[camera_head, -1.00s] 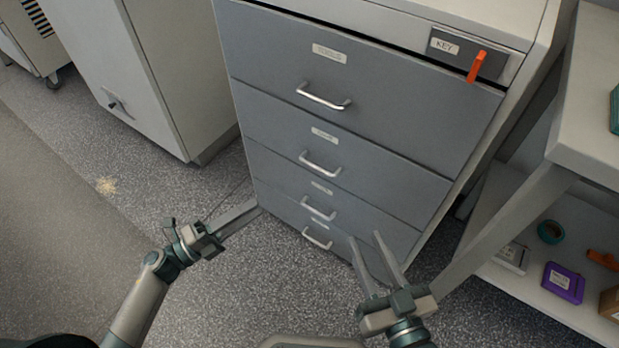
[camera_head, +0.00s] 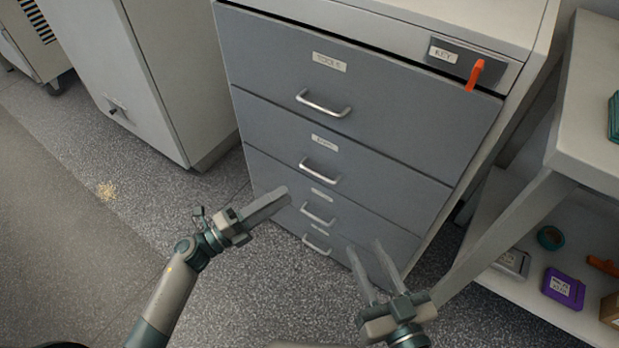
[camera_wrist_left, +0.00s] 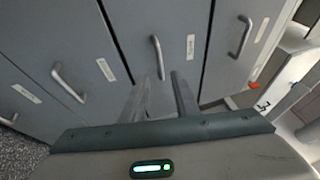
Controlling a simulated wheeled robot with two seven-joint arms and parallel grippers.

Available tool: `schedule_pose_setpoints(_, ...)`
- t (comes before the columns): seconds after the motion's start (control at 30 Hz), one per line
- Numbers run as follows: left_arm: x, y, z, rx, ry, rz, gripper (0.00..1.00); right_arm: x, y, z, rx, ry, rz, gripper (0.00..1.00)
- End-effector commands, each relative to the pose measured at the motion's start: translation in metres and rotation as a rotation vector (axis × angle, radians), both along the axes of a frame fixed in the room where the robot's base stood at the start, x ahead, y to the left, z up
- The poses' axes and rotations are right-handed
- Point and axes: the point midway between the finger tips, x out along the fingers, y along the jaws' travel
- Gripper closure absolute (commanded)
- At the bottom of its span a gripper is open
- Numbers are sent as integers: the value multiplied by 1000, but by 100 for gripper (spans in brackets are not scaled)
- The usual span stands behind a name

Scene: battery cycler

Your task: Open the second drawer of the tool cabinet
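The grey tool cabinet (camera_head: 262,120) stands ahead with its drawers shut. The second drawer (camera_head: 390,178) has a small label and a silver bar handle (camera_head: 319,171). In the left wrist view, the handle (camera_wrist_left: 157,57) appears just beyond my left fingertips, roughly between them, not touching as far as I can tell. My left gripper (camera_head: 286,193) is open and empty, its fingers (camera_wrist_left: 161,78) pointing at the cabinet front. In the head view it is left of and slightly below that handle. My right gripper (camera_head: 363,246) is open and empty in front of the lowest drawers.
An orange key (camera_head: 475,74) sticks out of the lock panel at the cabinet's top right. A table with a lower shelf (camera_head: 530,282) stands at the right, holding a purple box (camera_head: 563,288). A pale cabinet (camera_head: 160,80) stands at the left. Speckled floor is free in front.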

Motion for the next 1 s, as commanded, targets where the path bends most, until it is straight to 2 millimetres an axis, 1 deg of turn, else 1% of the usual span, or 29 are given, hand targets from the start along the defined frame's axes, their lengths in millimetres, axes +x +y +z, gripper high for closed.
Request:
schedule_pose_setpoints(0.03, 6, -8, 4, -2, -3, -1, 72, 0, 0, -1, -1, 4, 0, 69)
schedule_pose_setpoints(0.2, 24, -32, 9, -2, -3, -1, 72, 0, 0, -3, -5, 12, 1, 69)
schedule_pose_setpoints(0.4, 43, -57, 14, -2, -2, 0, 72, 0, -1, -2, -4, 9, -1, 69)
schedule_pose_setpoints(0.5, 49, -65, 15, -1, 0, 0, 72, 0, -1, -1, -3, 4, -1, 69)
schedule_pose_setpoints(0.7, 55, -73, 17, -1, 0, 0, 72, 1, -1, 1, 0, -5, -2, 69)
schedule_pose_setpoints(1.0, 56, -74, 17, 0, 0, 0, 72, 0, -1, 0, -1, -3, -1, 69)
